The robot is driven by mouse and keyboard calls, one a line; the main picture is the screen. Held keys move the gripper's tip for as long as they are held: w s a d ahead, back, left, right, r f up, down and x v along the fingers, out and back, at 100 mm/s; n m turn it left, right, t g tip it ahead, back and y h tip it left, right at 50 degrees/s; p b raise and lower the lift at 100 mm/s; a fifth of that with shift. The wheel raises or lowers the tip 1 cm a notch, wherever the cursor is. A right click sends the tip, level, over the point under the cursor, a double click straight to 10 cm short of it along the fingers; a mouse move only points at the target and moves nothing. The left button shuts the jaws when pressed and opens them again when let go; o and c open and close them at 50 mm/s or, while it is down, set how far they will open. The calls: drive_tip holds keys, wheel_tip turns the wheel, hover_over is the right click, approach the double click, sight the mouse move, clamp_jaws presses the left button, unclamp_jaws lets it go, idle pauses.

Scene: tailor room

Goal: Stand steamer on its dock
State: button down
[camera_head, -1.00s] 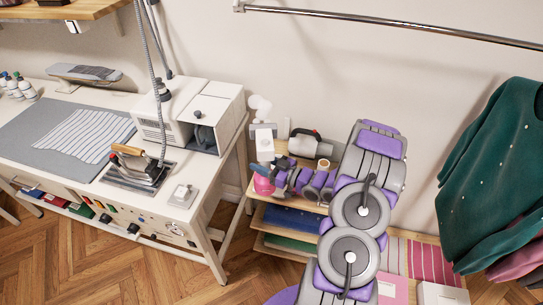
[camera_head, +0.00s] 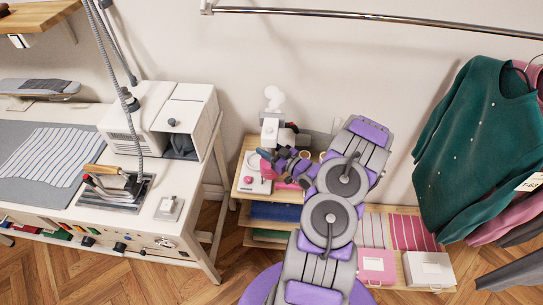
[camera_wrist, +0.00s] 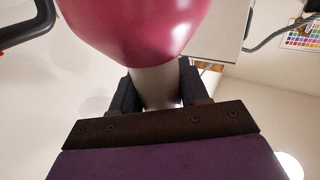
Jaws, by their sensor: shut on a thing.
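My gripper (camera_head: 283,162) is at the end of my purple-and-grey arm, above the low wooden shelf unit. It is shut on the pale neck of a glossy pink-bodied thing, most likely the steamer (camera_head: 266,155). In the wrist view the pink bulb of the steamer (camera_wrist: 150,25) fills the top middle and the neck is between the dark fingers (camera_wrist: 157,88). A pale flat base with a pink centre, seemingly the dock (camera_head: 261,187), is on the shelf top, left of and below my gripper. My arm hides part of the shelf top, and the steamer's lower end cannot be made out.
A white upright thing (camera_head: 270,130) shows just behind the steamer. A black-and-red handle (camera_head: 291,127) is close on its right. The white ironing table (camera_head: 190,225) stands left, with a hose above it. A pink box (camera_head: 376,266) and clothes (camera_head: 480,150) are right.

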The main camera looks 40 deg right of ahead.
drive_tip(key=w+d+f+b, duration=0.2)
drive_tip(key=w+f+b, duration=0.1)
drive_tip(key=w, duration=0.7)
drive_tip(key=shift+d+f, duration=0.2)
drive_tip(key=shift+f, duration=0.5)
drive_tip(key=c, duration=0.6)
unclamp_jaws()
drive_tip(key=shift+o, duration=0.2)
drive_tip(key=s, duration=0.4)
drive_tip(key=s+d+p, duration=0.1)
drive_tip(key=s, duration=0.3)
drive_tip(key=s+p, duration=0.1)
drive_tip(key=s, duration=0.2)
drive_tip(key=shift+s+d, duration=0.25)
drive_tip(key=shift+s, duration=0.15)
